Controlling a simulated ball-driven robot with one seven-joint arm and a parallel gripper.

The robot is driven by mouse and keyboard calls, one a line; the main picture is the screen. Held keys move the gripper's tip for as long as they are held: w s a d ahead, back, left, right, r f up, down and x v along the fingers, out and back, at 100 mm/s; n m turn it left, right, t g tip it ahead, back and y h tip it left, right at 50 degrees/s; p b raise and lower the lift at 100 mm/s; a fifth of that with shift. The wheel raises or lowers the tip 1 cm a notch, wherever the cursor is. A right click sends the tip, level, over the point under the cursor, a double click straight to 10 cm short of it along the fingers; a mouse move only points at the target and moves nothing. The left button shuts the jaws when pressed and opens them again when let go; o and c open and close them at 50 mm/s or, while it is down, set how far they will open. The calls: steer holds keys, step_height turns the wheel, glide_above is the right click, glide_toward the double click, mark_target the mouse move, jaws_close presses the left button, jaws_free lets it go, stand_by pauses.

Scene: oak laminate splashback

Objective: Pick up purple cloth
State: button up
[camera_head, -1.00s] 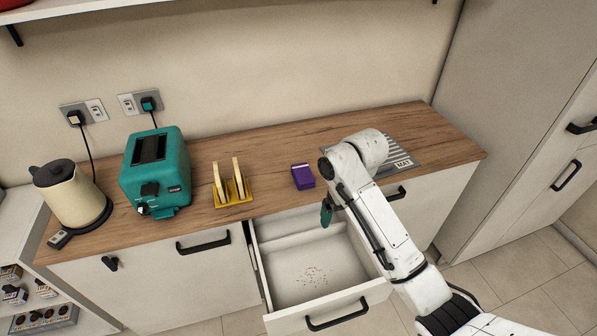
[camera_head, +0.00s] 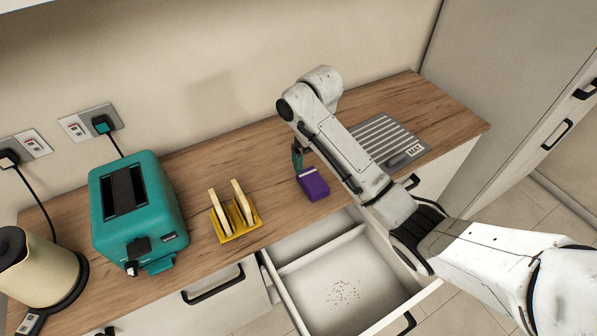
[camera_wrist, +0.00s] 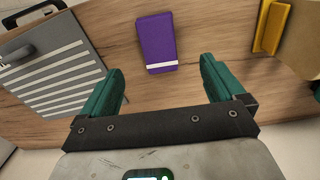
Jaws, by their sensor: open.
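The purple cloth (camera_head: 313,184) is a folded block lying on the wooden counter, between the yellow toast rack and the grey mat. In the wrist view the purple cloth (camera_wrist: 156,42) has a white stripe along its near edge and lies ahead of the fingertips, roughly centred between them. My gripper (camera_head: 297,158) is just behind and left of the cloth in the head view, with one green finger showing and the rest hidden by the arm. In the wrist view my gripper (camera_wrist: 160,76) has its two green fingers apart, with nothing between them.
A yellow rack (camera_head: 238,222) with toast stands left of the cloth. A teal toaster (camera_head: 135,212) and cream kettle (camera_head: 38,270) are further left. A grey striped mat (camera_head: 390,140) lies to the right. An open drawer (camera_head: 310,243) with crumbs juts out below the counter.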

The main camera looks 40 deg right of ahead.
steer(key=b, duration=0.6)
glide_above(313, 180)
steer(key=f, duration=0.5)
steer(key=shift+a+f, duration=0.3)
steer(key=shift+f, duration=0.05)
steer(key=shift+d+f, duration=0.15)
steer(key=shift+f, duration=1.1)
steer(key=shift+d+f, duration=0.15)
steer(key=shift+f, duration=1.1)
steer(key=c, duration=1)
